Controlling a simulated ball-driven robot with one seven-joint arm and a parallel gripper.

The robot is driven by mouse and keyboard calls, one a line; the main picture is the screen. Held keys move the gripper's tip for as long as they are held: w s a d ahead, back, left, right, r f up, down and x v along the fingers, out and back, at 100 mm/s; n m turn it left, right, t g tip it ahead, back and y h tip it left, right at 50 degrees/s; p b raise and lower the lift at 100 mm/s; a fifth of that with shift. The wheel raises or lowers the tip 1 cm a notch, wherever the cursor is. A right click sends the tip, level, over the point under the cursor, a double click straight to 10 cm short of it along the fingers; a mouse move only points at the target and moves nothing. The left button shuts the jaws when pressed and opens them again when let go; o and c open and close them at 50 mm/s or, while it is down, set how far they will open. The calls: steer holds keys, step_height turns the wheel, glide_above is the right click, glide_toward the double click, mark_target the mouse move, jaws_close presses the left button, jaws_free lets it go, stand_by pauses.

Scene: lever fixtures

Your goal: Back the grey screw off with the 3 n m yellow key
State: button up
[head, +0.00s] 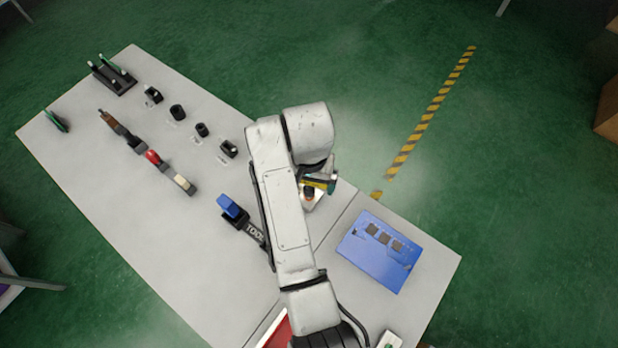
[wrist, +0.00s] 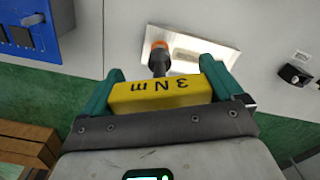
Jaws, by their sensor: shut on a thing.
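My gripper (wrist: 166,85) is shut on the yellow key (wrist: 160,94), its green fingers at the two ends of the block. The key's "3 N m" label appears upside down in the wrist view. A dark shaft with an orange part (wrist: 159,58) stands just beyond the key, over a pale metal plate (wrist: 193,50). I cannot tell whether this shaft belongs to the key or the plate. The grey screw cannot be made out. In the head view the yellow key (head: 318,183) shows partly beside my arm, above the plate (head: 313,202).
A blue panel (head: 378,251) with dark squares lies on the table to the right. A blue-topped tool (head: 232,208) is left of my arm. Several black fixtures and handled tools stand farther left, with a black rack (head: 112,77) at the far end. The left front table is clear.

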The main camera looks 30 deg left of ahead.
steer(key=shift+f+b, duration=0.65)
steer(key=shift+f, duration=0.55)
steer(key=n, duration=1)
steer(key=shift+n, duration=0.3)
steer(key=n, duration=1.2)
steer(key=shift+r, duration=0.2)
